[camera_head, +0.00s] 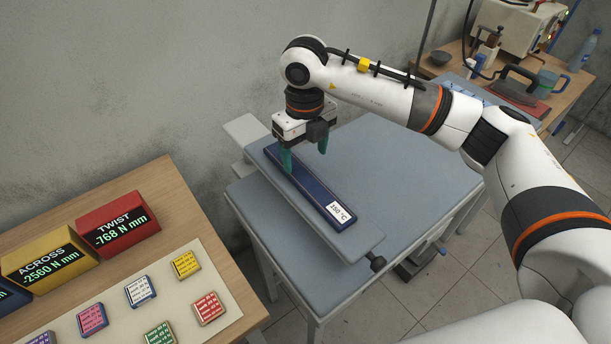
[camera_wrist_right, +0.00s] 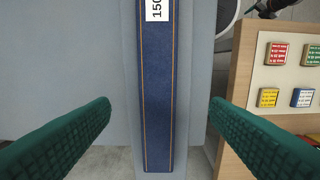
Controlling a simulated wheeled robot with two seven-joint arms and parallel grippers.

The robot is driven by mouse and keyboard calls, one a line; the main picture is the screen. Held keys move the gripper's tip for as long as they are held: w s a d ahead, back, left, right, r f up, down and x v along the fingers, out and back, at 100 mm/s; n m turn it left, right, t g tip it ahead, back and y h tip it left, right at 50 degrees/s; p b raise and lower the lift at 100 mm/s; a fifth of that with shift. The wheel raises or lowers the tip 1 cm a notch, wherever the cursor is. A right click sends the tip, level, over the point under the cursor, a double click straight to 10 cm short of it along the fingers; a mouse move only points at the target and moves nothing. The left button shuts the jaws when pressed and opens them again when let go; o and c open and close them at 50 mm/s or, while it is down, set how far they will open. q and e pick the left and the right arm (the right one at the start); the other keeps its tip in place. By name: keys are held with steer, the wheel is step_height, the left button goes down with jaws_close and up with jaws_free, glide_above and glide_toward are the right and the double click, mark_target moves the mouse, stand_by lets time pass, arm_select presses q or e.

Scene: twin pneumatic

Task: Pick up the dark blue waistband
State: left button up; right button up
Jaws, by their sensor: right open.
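The dark blue waistband (camera_head: 315,200) is a long flat strip with a white "150 °C" label at its near end. It lies lengthwise on a narrow grey board above the grey table. In the right wrist view the waistband (camera_wrist_right: 158,100) runs up the middle, with thin orange lines along its edges. My right gripper (camera_head: 305,158) is over the far part of the waistband, pointing down. Its green fingers (camera_wrist_right: 160,125) are open, one on each side of the strip, with gaps between. Whether the fingertips are level with the strip is unclear. My left gripper is not in view.
The narrow grey board (camera_head: 360,243) has a dark knob at its near end. A wooden table (camera_head: 185,215) at left holds red and yellow display blocks and several coloured tiles. A back bench (camera_head: 560,100) carries an iron, a mug and a bottle. The grey table (camera_head: 410,165) is clear at right.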

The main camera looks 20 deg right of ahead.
mark_target(306, 179)
steer(key=shift+f, duration=0.95)
step_height(306, 179, down, 5)
steer(key=p, duration=0.3)
steer(key=shift+w+d, duration=0.1)
steer(key=shift+d, duration=0.05)
steer(key=shift+f, duration=0.25)
steer(key=shift+c, duration=0.5)
steer(key=c, duration=1)
